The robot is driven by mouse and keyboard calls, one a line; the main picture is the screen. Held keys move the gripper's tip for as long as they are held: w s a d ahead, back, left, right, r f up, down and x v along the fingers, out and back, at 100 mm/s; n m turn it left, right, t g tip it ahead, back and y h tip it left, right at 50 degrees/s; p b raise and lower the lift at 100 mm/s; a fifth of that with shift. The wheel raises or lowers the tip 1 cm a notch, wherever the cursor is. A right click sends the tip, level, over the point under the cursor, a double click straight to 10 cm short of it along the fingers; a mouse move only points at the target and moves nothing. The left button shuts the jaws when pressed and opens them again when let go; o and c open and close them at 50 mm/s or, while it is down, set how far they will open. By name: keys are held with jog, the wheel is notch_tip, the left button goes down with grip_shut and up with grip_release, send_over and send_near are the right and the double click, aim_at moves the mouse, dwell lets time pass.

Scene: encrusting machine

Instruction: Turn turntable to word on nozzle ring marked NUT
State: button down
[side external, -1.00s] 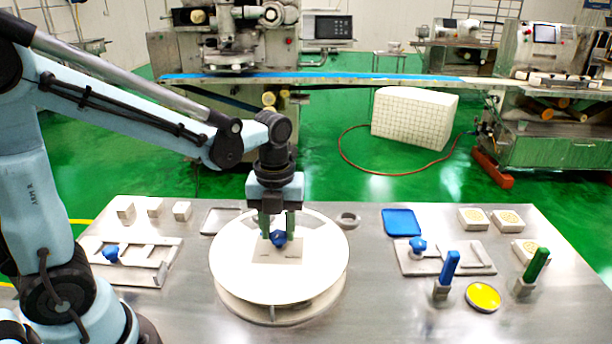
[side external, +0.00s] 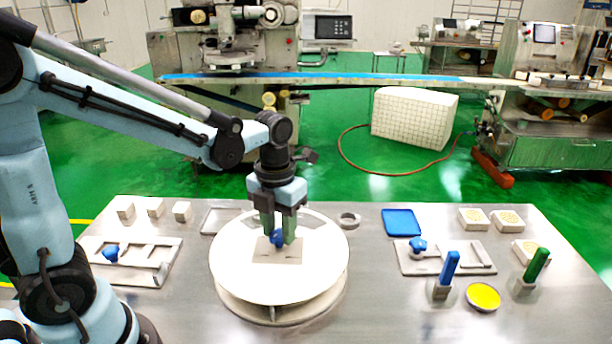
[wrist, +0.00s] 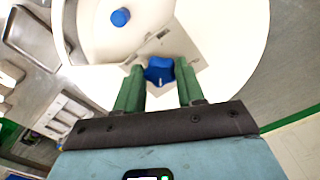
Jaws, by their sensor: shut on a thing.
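The white round turntable (side external: 235,275) sits on the steel table, with a beige square plate (side external: 290,257) at its middle. A blue knob (side external: 277,238) stands on that plate. My gripper (side external: 278,240) points down over the turntable, its green fingers shut on the blue knob. In the wrist view the knob (wrist: 159,69) shows between the two fingertips of my gripper (wrist: 160,80). Small dark marks show on the plate near the knob, too small to read. The word NUT and a nozzle ring marked with it cannot be made out.
A grey ring (side external: 349,220) lies just behind the turntable's right edge. A blue tray (side external: 402,222), a slotted plate with a blue knob (side external: 417,245), blue (side external: 450,265) and green (side external: 538,263) handles and a yellow dish (side external: 483,296) stand right. Another slotted plate (side external: 135,252) lies left.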

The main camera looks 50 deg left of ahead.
jog(key=shift+m, duration=0.6)
dwell(0.3)
jog(key=c, duration=0.7)
grip_release()
jog(key=shift+r, duration=0.15)
notch_tip(320, 180, up, 12)
jog(key=shift+f, duration=0.1)
